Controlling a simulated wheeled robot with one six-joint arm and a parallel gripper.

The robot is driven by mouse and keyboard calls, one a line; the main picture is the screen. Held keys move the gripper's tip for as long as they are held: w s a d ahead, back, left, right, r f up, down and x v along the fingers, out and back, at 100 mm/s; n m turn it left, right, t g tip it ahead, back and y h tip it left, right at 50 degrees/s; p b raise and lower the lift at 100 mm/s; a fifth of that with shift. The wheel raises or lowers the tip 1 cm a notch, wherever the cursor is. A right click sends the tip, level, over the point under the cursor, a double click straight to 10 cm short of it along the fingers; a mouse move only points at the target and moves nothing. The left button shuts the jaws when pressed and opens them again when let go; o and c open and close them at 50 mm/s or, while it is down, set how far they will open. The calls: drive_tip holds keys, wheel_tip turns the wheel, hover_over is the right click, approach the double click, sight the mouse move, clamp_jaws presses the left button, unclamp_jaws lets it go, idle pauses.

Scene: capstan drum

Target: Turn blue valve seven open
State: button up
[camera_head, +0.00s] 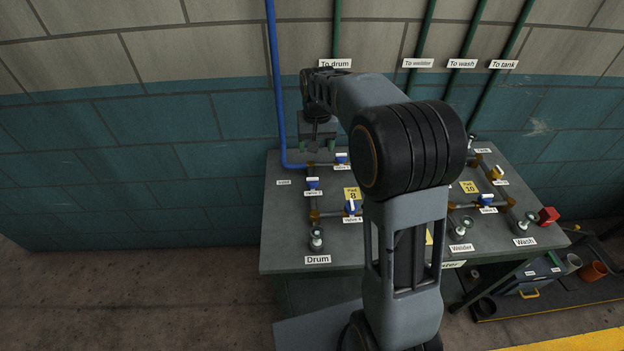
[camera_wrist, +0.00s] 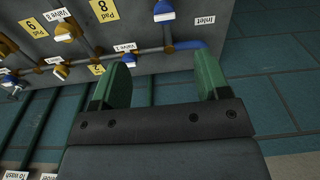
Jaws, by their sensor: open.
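Several small valves with blue handles sit on the grey bench's pipework. In the head view, one blue valve (camera_head: 341,159) is just right of my gripper (camera_head: 318,147), another blue valve (camera_head: 313,184) is below it, a third blue valve (camera_head: 352,207) is by Pad 8, and a fourth blue valve (camera_head: 487,200) is on the right side. I cannot read which one is valve seven. In the wrist view my gripper (camera_wrist: 164,65) is open, its two green fingers apart with nothing between them. My arm hides the bench's middle.
The bench top (camera_head: 283,235) is clear at its left side. A blue pipe (camera_head: 275,80) runs down the wall at the back left, with several green pipes (camera_head: 467,38) to the right. A red block (camera_head: 548,215) is at the right edge. A low tray (camera_head: 487,307) stands beside the bench.

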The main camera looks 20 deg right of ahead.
hover_over(312, 178)
wheel_tip(312, 178, down, 4)
drive_tip(key=shift+g, duration=0.3)
wheel_tip(312, 178, down, 13)
drive_tip(key=shift+d+f+p, duration=0.1)
drive_tip(key=shift+p, duration=0.95)
drive_tip(key=c, duration=0.9)
